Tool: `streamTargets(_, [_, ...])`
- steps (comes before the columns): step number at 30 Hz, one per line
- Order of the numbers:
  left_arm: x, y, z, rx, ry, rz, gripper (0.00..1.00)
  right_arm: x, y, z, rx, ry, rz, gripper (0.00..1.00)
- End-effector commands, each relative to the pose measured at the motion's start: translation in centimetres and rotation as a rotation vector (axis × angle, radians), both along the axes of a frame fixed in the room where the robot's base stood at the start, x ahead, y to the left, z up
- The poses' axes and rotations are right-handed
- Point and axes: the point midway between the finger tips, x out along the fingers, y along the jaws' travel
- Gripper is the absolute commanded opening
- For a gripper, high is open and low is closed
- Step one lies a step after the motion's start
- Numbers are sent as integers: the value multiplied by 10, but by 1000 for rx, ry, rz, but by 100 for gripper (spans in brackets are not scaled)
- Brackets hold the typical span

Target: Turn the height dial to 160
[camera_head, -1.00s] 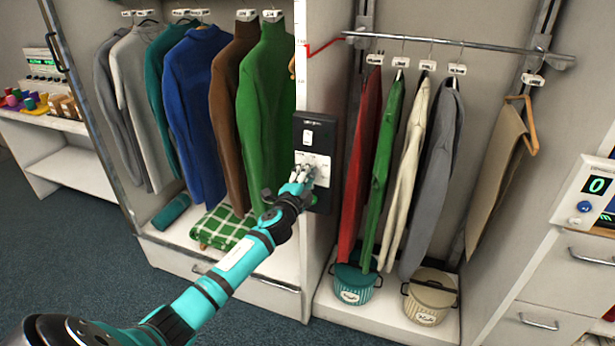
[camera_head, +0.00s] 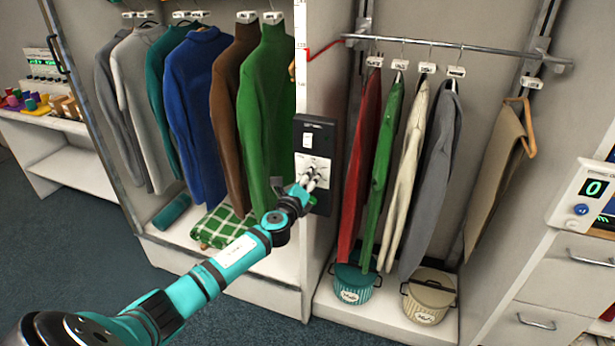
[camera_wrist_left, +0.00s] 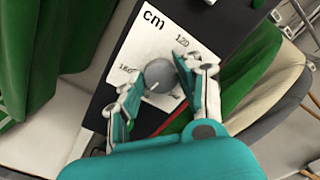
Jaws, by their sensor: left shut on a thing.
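The height dial is a round grey knob (camera_wrist_left: 160,77) with a light pointer line, seen in the left wrist view. It sits on a white plate (camera_wrist_left: 137,45) marked "cm", with "120" at the upper right and what looks like "160" at the left. The pointer line runs toward the lower left of the knob. My left gripper (camera_wrist_left: 163,88) is shut on the knob, one finger on each side. My right gripper is not in view.
Sweaters (camera_head: 190,110) hang left of the panel. Trousers (camera_head: 432,175) hang from a rail (camera_head: 450,45) on the right, above a teal pot (camera_head: 353,284) and a beige pot (camera_head: 430,297). A control box showing 0 (camera_head: 590,195) stands at far right.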

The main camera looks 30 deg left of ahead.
Motion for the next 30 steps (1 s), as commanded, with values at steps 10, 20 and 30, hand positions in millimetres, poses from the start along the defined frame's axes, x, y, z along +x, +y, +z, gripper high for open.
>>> streamTargets(10, [0,-1,0,320,81,-2,4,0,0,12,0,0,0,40])
streamTargets(20, [0,-1,0,605,149,-2,4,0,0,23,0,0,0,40])
streamTargets(30, [0,-2,-1,800,197,-3,4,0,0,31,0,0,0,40])
